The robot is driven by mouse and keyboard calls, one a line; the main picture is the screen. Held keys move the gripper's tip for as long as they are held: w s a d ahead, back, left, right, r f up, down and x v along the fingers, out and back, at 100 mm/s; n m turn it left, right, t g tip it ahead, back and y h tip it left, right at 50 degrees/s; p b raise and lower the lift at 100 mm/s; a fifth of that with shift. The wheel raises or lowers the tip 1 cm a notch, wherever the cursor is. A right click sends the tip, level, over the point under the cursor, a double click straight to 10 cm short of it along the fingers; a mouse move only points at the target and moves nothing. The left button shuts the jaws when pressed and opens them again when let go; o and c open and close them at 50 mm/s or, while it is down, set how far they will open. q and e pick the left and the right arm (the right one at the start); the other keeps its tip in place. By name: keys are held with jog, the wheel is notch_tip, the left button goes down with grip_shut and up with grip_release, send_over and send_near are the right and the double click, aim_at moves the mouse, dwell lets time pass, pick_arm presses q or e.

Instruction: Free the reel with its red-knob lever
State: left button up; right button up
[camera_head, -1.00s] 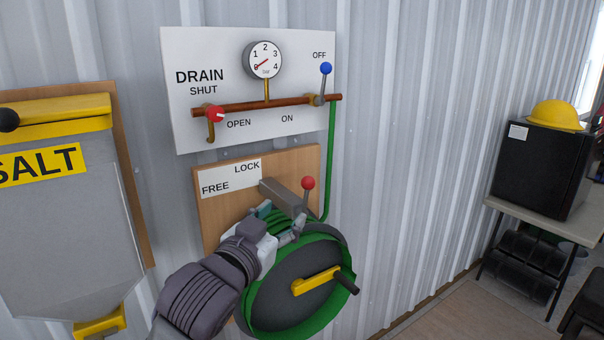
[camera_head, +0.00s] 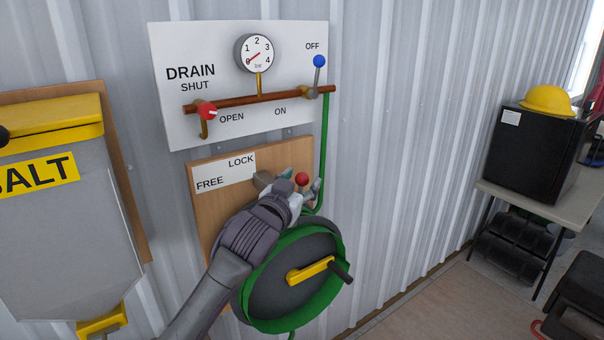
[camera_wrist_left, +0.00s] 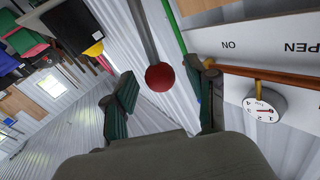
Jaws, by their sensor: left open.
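The red knob (camera_head: 302,179) tops the reel's lever, to the right of and slightly below the word LOCK on the label (camera_head: 225,172). The green hose reel (camera_head: 280,275) with a yellow crank (camera_head: 310,270) is below it. My left gripper (camera_head: 299,186) is open at the knob and hides most of the lever. In the left wrist view the red knob (camera_wrist_left: 160,77) lies between the spread fingers, with the grey lever rod (camera_wrist_left: 146,35) running up from it. Contact between fingers and knob cannot be told.
Above is the drain panel (camera_head: 180,125) with a gauge (camera_head: 256,54), a red-knobbed valve (camera_head: 207,111) and a blue-knobbed lever (camera_head: 319,62). A green pipe (camera_head: 325,150) runs down close to the knob's right. A salt bin (camera_head: 60,235) hangs at left.

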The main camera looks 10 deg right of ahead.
pick_arm(q)
jog(key=shift+w+d, duration=0.35)
jog(key=shift+w, duration=0.2)
jog(key=shift+c, duration=0.3)
grip_shut()
